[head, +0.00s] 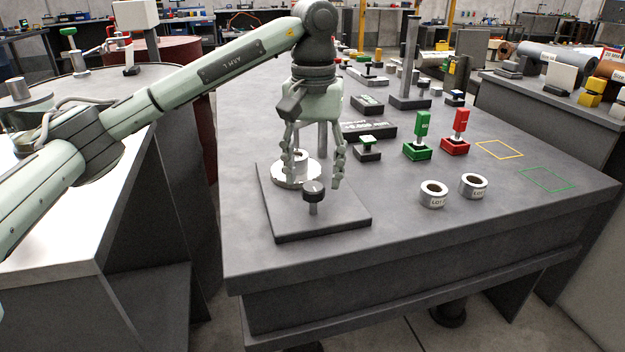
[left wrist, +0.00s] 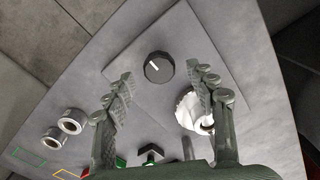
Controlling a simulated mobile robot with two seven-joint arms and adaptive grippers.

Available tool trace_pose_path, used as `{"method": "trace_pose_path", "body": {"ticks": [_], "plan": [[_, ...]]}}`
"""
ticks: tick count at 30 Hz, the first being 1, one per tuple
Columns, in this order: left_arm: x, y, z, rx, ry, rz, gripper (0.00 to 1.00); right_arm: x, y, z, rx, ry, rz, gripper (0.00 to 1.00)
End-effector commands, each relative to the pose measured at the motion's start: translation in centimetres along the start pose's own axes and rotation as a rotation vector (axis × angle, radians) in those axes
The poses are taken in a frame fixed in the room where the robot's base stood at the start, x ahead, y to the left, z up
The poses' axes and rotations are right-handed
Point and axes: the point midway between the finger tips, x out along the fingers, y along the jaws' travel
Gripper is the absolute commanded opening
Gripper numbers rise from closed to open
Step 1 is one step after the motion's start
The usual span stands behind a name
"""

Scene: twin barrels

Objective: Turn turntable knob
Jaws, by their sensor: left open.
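The turntable's dark base plate (head: 335,222) lies at the near left part of the grey table. A black knob (head: 313,189) with a white mark stands on its near part, and a pale round platter (head: 293,177) sits behind it. The knob also shows in the left wrist view (left wrist: 158,67), beyond the fingertips, and the platter shows partly behind a finger (left wrist: 191,109). My left gripper (head: 313,180) points down over the turntable, its fingers spread and empty. In the left wrist view the knob lies ahead of the gap between the fingers, apart from both. My right gripper is not in view.
Two labelled rolls (head: 434,194) (head: 473,186) stand right of the turntable. Yellow (head: 499,149) and green (head: 547,179) outlines mark bare table at right. A grey post (head: 411,60) rises farther back.

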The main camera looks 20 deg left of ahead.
Motion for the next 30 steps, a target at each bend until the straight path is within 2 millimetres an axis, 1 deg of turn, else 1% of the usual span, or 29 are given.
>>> {"method": "trace_pose_path", "body": {"ticks": [1, 3, 6, 14, 26, 27, 30], "plan": [[0.7, 0.0, 0.0, 0.0, -0.001, 0.0, 0.56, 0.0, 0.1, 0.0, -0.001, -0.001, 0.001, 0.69], [1.3, 0.0, 0.0, -0.001, -0.001, 0.001, 0.56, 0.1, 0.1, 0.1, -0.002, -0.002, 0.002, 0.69], [1.8, 0.0, 0.0, 0.0, -0.001, 0.001, 0.56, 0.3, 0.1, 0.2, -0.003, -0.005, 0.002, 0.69], [2.0, 0.1, 0.0, 0.0, 0.0, 0.002, 0.56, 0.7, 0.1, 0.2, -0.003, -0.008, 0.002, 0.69], [2.0, 0.1, 0.0, 0.0, 0.0, 0.002, 0.08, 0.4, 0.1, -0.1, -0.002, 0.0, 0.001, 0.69], [2.0, 0.1, 0.0, 0.0, 0.0, 0.002, 0.07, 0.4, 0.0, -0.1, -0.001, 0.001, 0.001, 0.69], [2.0, 0.1, 0.0, -0.004, 0.0, 0.002, 0.07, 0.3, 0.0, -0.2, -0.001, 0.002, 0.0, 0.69]]}}
